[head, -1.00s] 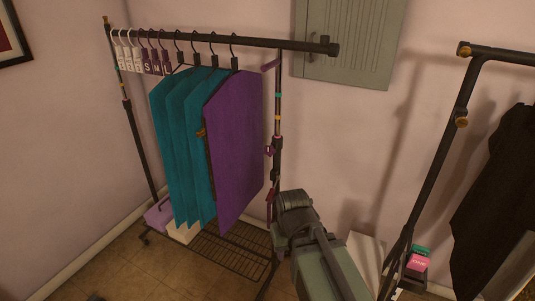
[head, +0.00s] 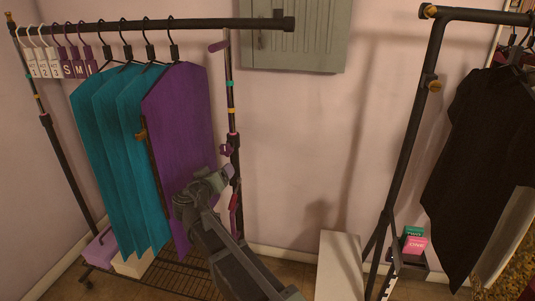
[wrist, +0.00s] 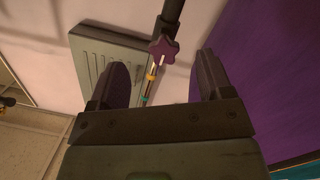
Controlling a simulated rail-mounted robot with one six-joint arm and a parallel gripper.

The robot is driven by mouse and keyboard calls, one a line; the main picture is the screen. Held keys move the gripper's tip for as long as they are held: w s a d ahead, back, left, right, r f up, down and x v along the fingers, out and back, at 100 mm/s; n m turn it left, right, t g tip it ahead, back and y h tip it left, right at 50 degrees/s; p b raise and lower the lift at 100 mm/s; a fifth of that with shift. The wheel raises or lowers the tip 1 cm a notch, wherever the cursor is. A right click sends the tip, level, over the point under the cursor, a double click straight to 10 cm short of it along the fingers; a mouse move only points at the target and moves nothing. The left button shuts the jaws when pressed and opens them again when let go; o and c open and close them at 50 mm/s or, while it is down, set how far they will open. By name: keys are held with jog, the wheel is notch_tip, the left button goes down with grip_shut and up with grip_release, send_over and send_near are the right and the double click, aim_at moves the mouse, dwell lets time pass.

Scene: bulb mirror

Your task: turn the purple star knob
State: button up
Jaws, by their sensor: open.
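The purple star knob (wrist: 164,48) sits on a dark rack post, with yellow and teal bands beside it, in the wrist view. It appears between and beyond the two fingers of my gripper (wrist: 160,72), which is open and empty. In the head view the small purple knob (head: 225,150) is on the right upright of the left clothes rack (head: 205,24). My gripper (head: 222,176) is just below it in the picture, in front of the rack's right end. I see no contact with the knob, and the gap in depth is hard to judge.
A purple garment (head: 183,130) hangs close left of the gripper, with teal garments (head: 130,170) beyond it. A grey wall cabinet (head: 300,45) is behind. A second rack post (head: 408,150) stands to the right, near a white box (head: 339,265). Bare wall lies between the racks.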

aim_at(226, 153)
jog(key=shift+m+t+y, duration=0.3)
jog(key=shift+m+t, duration=0.4)
jog(key=shift+t, duration=0.1)
jog(key=x, duration=0.3)
jog(key=r+x, duration=0.1)
jog(key=x, duration=0.3)
jog(key=r+x, duration=0.1)
jog(key=x, duration=0.3)
jog(key=shift+w+a, duration=0.3)
jog(key=shift+w, duration=0.05)
jog(key=c, duration=0.9)
